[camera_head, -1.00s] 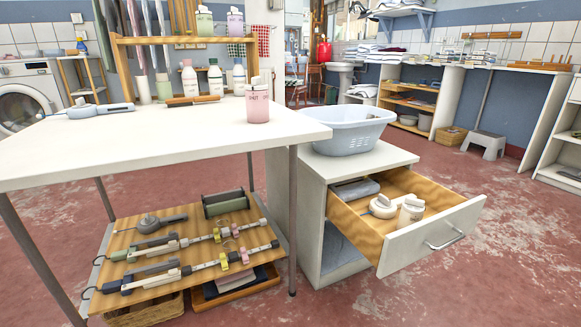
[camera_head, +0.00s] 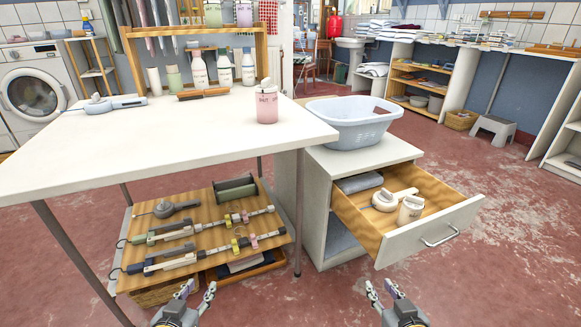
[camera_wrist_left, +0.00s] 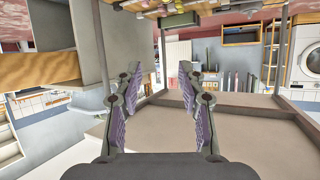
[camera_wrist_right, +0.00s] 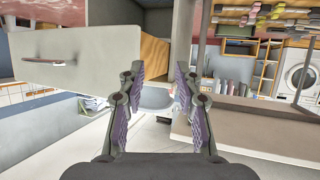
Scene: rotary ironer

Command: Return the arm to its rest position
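My left gripper (camera_head: 197,292) is low at the bottom of the head view, in front of the table's lower shelf. Its fingers are apart and empty, as the left wrist view (camera_wrist_left: 161,85) also shows. My right gripper (camera_head: 380,292) is low at the bottom of the head view, in front of the open drawer. Its fingers are apart with nothing between them, as the right wrist view (camera_wrist_right: 158,85) also shows. Both grippers are clear of the furniture in the head view.
The drawer (camera_head: 432,233) stands open, holding a white-lidded container (camera_head: 410,210) and other items. A blue basket (camera_head: 352,123) sits on the cabinet. The white table (camera_head: 150,140) bears a pink container (camera_head: 266,105); tools lie on its lower shelf (camera_head: 200,240).

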